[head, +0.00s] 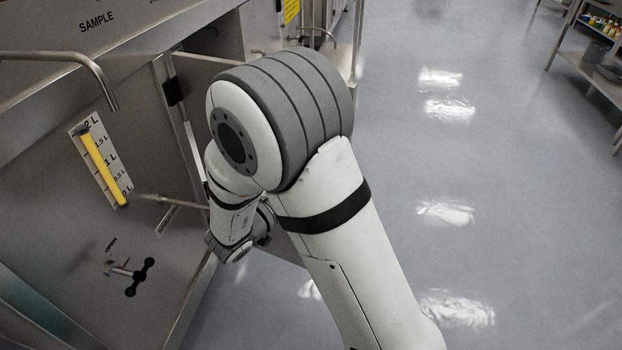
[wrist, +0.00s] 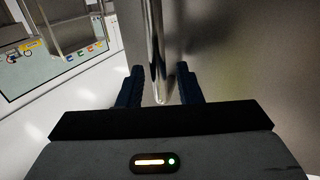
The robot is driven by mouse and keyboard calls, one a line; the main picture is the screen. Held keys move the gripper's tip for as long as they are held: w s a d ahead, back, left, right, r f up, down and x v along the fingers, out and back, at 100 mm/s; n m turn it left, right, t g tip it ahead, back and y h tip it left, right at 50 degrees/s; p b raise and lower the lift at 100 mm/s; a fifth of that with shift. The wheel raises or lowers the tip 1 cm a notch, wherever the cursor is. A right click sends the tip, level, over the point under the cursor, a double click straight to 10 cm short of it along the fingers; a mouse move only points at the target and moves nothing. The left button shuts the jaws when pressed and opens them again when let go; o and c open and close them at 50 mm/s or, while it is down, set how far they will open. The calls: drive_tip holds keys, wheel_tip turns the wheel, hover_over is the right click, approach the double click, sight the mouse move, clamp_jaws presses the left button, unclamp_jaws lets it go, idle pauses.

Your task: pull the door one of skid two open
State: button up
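In the wrist view my gripper (wrist: 160,90) has its two dark fingers apart. An upright shiny steel bar handle (wrist: 156,50) stands between them, with a gap visible on each side. Its lower end shows near the fingertips. A smooth steel panel, which looks like the door (wrist: 240,60), fills the right side behind the handle. In the head view a grey panel (head: 287,238), perhaps the same door, shows partly behind my arm. My arm hides the gripper and the handle there. I cannot tell how far the door stands from its frame.
A steel skid front (head: 60,190) fills the left, with a yellow level gauge (head: 104,168), a black valve handle (head: 140,278) and a bent steel pipe (head: 85,62). Open glossy floor (head: 490,190) lies to the right. A shelf with bottles (head: 600,50) stands at the far right.

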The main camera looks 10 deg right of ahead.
drive_tip(key=p+v, duration=0.1)
drive_tip(key=v, duration=0.5)
drive_tip(key=shift+a, duration=0.15)
drive_tip(key=shift+s, duration=0.15)
